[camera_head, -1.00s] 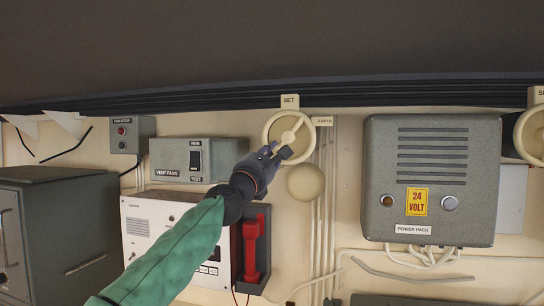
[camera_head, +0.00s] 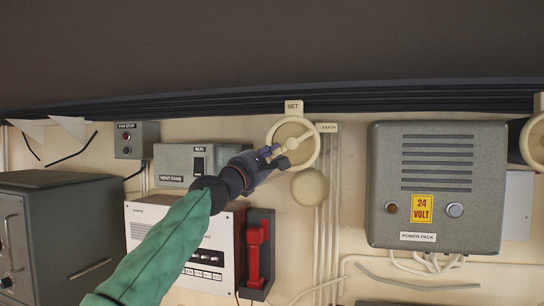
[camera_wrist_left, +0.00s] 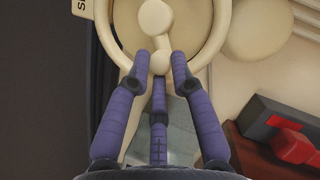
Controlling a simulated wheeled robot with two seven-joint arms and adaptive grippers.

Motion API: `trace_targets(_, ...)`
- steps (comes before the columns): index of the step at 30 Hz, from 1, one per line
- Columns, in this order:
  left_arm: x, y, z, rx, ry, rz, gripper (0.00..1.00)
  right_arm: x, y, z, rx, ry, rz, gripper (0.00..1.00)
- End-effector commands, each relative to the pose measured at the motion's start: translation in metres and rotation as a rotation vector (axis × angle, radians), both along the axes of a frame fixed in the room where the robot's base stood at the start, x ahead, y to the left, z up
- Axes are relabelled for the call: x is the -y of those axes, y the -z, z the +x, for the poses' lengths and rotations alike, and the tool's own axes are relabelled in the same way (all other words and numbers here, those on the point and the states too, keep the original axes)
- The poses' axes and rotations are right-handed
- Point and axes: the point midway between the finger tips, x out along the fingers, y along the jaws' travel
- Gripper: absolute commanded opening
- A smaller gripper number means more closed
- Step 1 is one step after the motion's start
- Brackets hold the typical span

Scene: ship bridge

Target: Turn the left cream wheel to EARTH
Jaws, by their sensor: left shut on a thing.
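The left cream wheel (camera_head: 293,144) is a round dial on the wall with a cream bar across its face. The SET label (camera_head: 293,106) is above it and the EARTH label (camera_head: 328,127) is at its upper right. The bar's far end points to the right and slightly up, roughly toward EARTH. My left gripper (camera_head: 273,154) is at the wheel's lower left, shut on the near end of the bar. My right gripper is not in view.
A cream dome (camera_head: 309,187) sits just below the wheel, beside vertical pipes. The grey power pack (camera_head: 437,185) is to the right, with another cream wheel (camera_head: 537,140) past it. The vent fans box (camera_head: 172,166) and red handset (camera_head: 254,255) are near my arm.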

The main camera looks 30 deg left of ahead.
Motion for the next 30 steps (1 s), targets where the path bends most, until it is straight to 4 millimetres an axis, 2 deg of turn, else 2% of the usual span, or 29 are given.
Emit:
trace_targets(1,-0.0012,-0.0057,-0.0025,0.004,-0.002,0.013,0.00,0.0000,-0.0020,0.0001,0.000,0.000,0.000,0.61)
trace_targets(20,-0.0019,-0.0067,-0.0030,-0.008,-0.002,0.060,0.00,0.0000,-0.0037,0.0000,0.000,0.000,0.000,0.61)
trace_targets(21,-0.0019,-0.0068,-0.0030,-0.007,-0.003,0.060,0.29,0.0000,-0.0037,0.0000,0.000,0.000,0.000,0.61)
trace_targets(23,-0.0020,-0.0066,-0.0029,-0.007,-0.003,0.060,0.46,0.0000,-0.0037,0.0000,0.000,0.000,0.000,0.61)
trace_targets(30,-0.0016,-0.0035,-0.0009,-0.013,0.000,0.060,0.46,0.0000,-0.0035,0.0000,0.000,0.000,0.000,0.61)
